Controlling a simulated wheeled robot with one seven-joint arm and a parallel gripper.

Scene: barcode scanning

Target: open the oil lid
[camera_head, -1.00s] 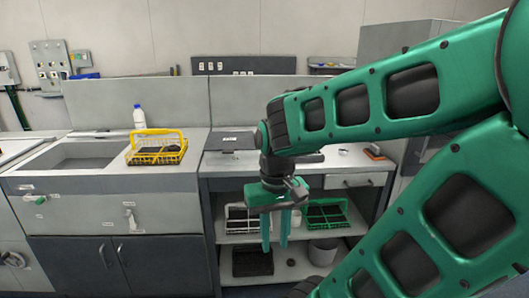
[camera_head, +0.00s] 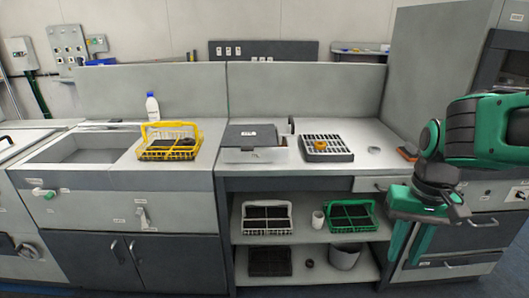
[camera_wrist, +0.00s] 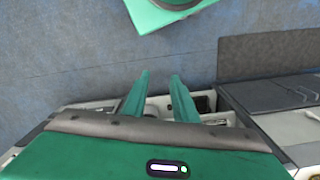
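No part is clearly marked as the oil lid, so I cannot tell for sure which one it is. A grey box with a flat dark lid (camera_head: 252,134) stands on the middle counter in the head view, and its lid looks closed. My gripper (camera_head: 408,262) hangs fingers down at the right, in front of the right-hand cabinets and well away from the box. Its two green fingers are apart with nothing between them. The wrist view also shows the gripper (camera_wrist: 160,80) open and empty over the counter's edge and blue floor.
A yellow wire basket (camera_head: 168,150) and a white bottle (camera_head: 152,106) stand beside the sink (camera_head: 85,150). A black slotted tray (camera_head: 326,154) holds a small orange item. Shelves below hold a white basket (camera_head: 267,228), a green basket (camera_head: 351,225) and a grey bin (camera_head: 344,257).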

